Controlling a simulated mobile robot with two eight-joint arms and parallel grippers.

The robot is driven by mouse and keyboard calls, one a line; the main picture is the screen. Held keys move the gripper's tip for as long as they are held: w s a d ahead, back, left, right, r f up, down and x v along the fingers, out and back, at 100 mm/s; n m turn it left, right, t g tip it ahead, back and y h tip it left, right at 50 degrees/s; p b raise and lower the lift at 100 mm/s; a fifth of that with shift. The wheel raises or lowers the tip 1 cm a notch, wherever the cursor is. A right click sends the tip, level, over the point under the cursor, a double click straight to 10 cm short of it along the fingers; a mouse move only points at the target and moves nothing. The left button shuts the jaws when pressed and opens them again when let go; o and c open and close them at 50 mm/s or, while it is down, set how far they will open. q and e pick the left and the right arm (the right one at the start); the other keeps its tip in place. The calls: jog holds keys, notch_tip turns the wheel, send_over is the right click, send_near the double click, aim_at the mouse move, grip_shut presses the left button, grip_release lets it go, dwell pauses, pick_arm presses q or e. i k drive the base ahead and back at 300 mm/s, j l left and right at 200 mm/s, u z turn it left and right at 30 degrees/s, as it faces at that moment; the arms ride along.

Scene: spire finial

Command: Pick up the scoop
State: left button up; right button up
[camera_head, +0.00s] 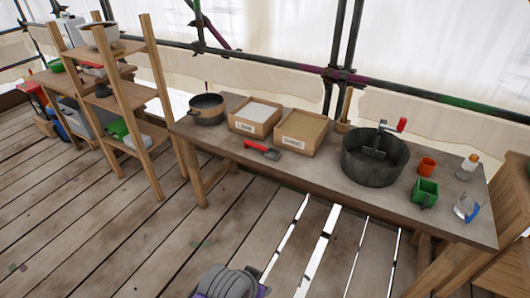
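The scoop (262,150) lies on the wooden workbench (330,172) near its front edge. It has a red handle and a short part at its right end that is too small to make out clearly. It lies in front of two wooden boxes, the left labelled LIME (243,127) with pale powder and the right labelled SAND (291,143) with tan sand. Neither of my grippers shows in the head view. A grey and purple rounded part at the bottom edge may be mine.
A large dark mixing tub (372,170) stands right of the boxes, a pan (206,115) to their left. An orange cup (426,166), green container (424,200) and spray bottle (467,168) sit at the right. A wooden shelf (130,95) stands left. The plank floor in front has gaps.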

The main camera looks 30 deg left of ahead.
aim_at(270, 153)
jog(key=i+j+u, duration=0.1)
jog(key=i+u, duration=0.4)
jog(key=u, duration=0.25)
jog(key=i+u, duration=0.35)
jog(key=i+l+u, duration=0.1)
jog(key=i+l, duration=0.25)
jog(key=i, duration=0.25)
jog(key=i+l, duration=0.35)
jog(key=i, duration=0.2)
jog(key=u, duration=0.05)
